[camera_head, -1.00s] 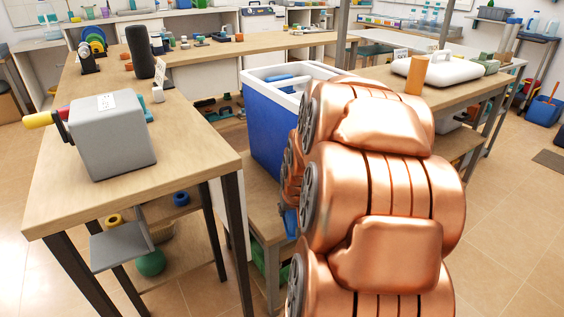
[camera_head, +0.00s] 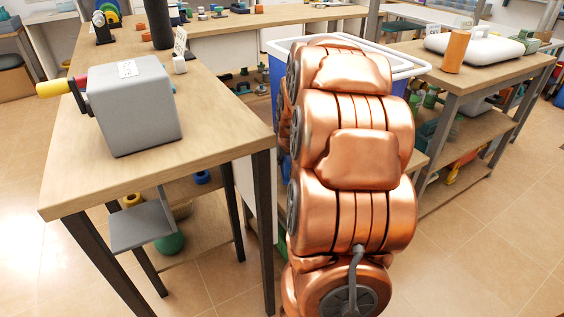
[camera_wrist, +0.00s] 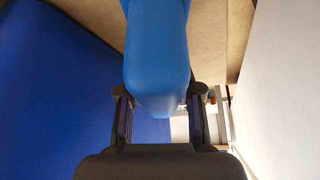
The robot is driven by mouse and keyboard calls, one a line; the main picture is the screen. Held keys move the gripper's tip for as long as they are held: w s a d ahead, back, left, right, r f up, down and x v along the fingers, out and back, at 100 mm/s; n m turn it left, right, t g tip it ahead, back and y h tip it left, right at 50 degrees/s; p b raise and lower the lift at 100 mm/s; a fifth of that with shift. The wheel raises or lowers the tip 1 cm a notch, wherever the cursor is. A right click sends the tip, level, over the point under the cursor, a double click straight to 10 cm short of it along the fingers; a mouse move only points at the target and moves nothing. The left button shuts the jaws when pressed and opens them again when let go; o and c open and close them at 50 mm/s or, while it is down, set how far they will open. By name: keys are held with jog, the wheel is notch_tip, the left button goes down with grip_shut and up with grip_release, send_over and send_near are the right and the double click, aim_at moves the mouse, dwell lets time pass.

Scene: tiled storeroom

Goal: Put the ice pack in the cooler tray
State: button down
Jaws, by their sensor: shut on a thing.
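My gripper (camera_wrist: 160,120) is shut on the blue, rounded ice pack (camera_wrist: 157,60), which sits between its two dark fingers in the wrist view. The cooler tray is a blue box with a white rim (camera_head: 408,66), standing behind my arm in the head view. My copper-coloured arm covers most of it, including its inside. A large blue face (camera_wrist: 50,90), likely the cooler's outer wall, is left of the ice pack in the wrist view. My gripper and the ice pack are hidden behind my arm in the head view.
A wooden table (camera_head: 85,165) with a grey box (camera_head: 130,105) stands close on the left. A bench at right holds an orange cylinder (camera_head: 455,52) and a white case (camera_head: 474,45). A white panel (camera_wrist: 280,80) is close at right in the wrist view. Floor at lower right is clear.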

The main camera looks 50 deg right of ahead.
jog(key=shift+w+d+f+b, duration=0.1)
jog(key=shift+w+d+b, duration=0.2)
jog(key=shift+w, duration=0.5)
jog(key=shift+w+d+f+b, duration=0.15)
jog(key=shift+w+d, duration=0.3)
jog(key=shift+w, duration=0.35)
jog(key=shift+w+d+f+b, duration=0.1)
jog(key=shift+w+d+b, duration=0.2)
jog(key=shift+w, duration=0.5)
jog(key=shift+f+b, duration=0.75)
jog(key=shift+f, duration=0.9)
jog(key=shift+f, duration=0.15)
jog(key=c, duration=0.8)
grip_release()
jog(key=shift+o, duration=0.2)
